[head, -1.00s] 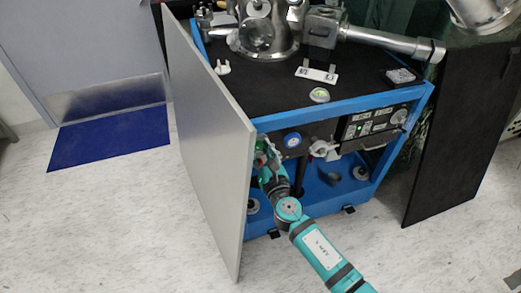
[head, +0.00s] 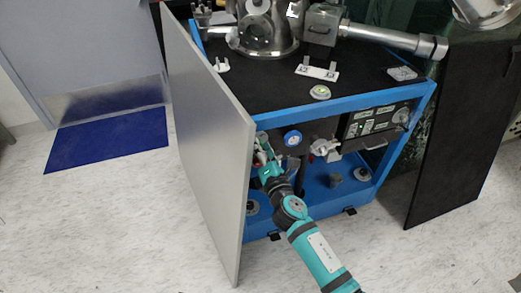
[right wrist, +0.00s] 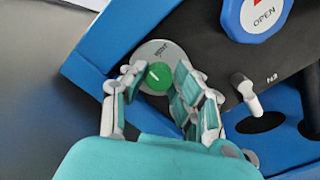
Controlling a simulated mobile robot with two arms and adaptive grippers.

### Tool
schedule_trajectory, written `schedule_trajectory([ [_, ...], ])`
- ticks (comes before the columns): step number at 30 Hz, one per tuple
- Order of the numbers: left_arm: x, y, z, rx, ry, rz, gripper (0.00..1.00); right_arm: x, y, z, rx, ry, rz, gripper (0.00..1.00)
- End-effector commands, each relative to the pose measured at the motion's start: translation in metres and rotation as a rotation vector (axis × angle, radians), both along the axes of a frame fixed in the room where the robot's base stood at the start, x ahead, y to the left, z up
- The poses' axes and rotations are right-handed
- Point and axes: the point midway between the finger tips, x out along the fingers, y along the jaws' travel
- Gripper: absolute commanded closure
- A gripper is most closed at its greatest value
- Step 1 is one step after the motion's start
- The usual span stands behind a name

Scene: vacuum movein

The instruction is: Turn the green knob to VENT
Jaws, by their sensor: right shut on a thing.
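The green knob (right wrist: 158,77) sits on a round grey plate (right wrist: 152,58) on the dark panel and shows in the right wrist view. A white pointer line on it tilts toward the upper left. Small lettering stands on the plate above the knob, too small to read surely. My right gripper (head: 265,159) reaches in behind the edge of the grey door, and its fingers are shut on the knob from both sides. In the head view the gripper and door largely hide the knob. My left gripper is not in view.
The open grey door (head: 212,140) stands close left of my right arm. A blue OPEN knob (head: 293,138) and a silver valve (head: 322,147) are to the right on the panel. The blue cart frame (head: 340,107) runs above. A black panel (head: 465,130) stands at the right.

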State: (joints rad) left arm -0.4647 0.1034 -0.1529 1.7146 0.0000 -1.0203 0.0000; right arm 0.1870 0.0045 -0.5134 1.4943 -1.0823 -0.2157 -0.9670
Motion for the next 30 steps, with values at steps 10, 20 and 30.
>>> schedule_trajectory([
  [10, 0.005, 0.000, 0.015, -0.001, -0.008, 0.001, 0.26, 0.000, 0.000, -0.002, 0.313, 0.104, -0.001, 1.00],
  [20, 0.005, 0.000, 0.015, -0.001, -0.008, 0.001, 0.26, 0.000, -0.001, -0.003, 0.566, 0.187, -0.001, 1.00],
  [30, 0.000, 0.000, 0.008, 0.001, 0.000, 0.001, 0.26, 0.000, -0.001, -0.003, 0.710, 0.233, -0.001, 1.00],
])
